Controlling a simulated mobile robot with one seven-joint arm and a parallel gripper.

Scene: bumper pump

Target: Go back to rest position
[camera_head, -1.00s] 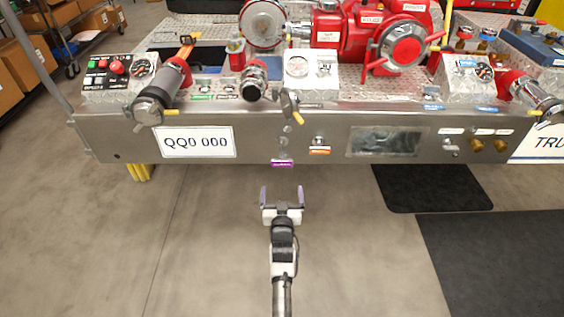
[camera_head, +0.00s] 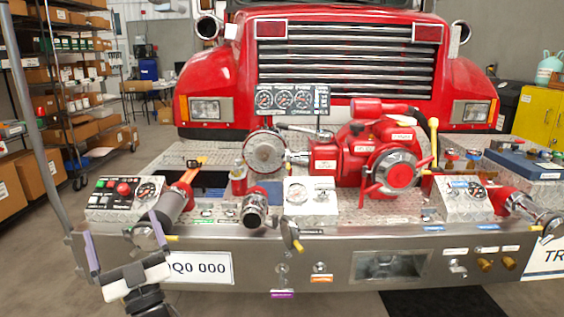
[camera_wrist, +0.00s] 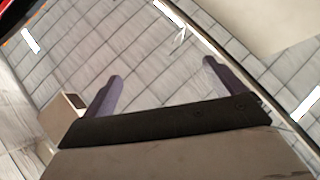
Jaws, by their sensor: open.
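My gripper (camera_head: 124,245) is at the lower left of the head view, in front of the bumper near the number plate (camera_head: 205,267). Its two purple fingers are spread apart and point up, with nothing between them. In the wrist view my gripper (camera_wrist: 160,88) is also open and empty, with a tiled surface (camera_wrist: 135,50) beyond the fingers. The gripper covers the left part of the number plate. The bumper pump (camera_head: 375,160) is red and sits on the truck's bumper deck.
The steel bumper (camera_head: 330,272) spans the front, with a control box (camera_head: 125,192) and hose outlets (camera_head: 255,208) on its deck. A metal pole (camera_head: 30,110) and shelves (camera_head: 75,85) stand at left. A dark mat (camera_head: 440,303) lies on the floor at right.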

